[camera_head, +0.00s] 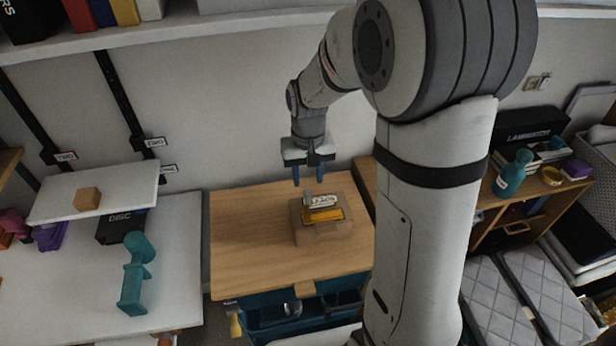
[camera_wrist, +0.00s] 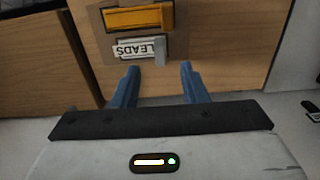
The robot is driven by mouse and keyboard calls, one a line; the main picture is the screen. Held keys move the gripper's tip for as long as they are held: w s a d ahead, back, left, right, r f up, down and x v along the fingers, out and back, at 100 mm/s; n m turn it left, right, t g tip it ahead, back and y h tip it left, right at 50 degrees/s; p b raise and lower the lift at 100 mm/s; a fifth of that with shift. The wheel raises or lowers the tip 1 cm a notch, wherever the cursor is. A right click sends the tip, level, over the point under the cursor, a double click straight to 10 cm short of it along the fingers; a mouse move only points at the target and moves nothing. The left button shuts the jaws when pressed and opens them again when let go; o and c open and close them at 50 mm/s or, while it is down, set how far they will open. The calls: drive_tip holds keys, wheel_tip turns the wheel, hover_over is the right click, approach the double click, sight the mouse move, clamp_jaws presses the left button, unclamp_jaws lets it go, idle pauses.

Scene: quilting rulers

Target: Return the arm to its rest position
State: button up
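My gripper (camera_head: 308,178) hangs from my raised arm above the back part of a wooden table (camera_head: 250,240). Its two blue fingers point down and stand apart with nothing between them. In the wrist view the open fingers of my gripper (camera_wrist: 158,82) also show empty.
At right, a wooden cabinet carries a teal bottle (camera_head: 513,172). A shelf with books (camera_head: 110,12) runs above. The table's left part is clear.

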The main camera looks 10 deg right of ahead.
drive_tip(key=s+d+r+t, duration=0.1)
drive_tip(key=s+d+r, duration=0.1)
drive_tip(key=s+r, duration=0.3)
drive_tip(key=s+d+r+t, duration=0.1)
drive_tip(key=s+r, duration=0.4)
drive_tip(key=s, duration=0.7)
drive_tip(key=shift+s+d+t, duration=0.3)
drive_tip(key=shift+d+t, duration=0.1)
drive_tip(key=shift+t, duration=0.1)
idle(0.7)
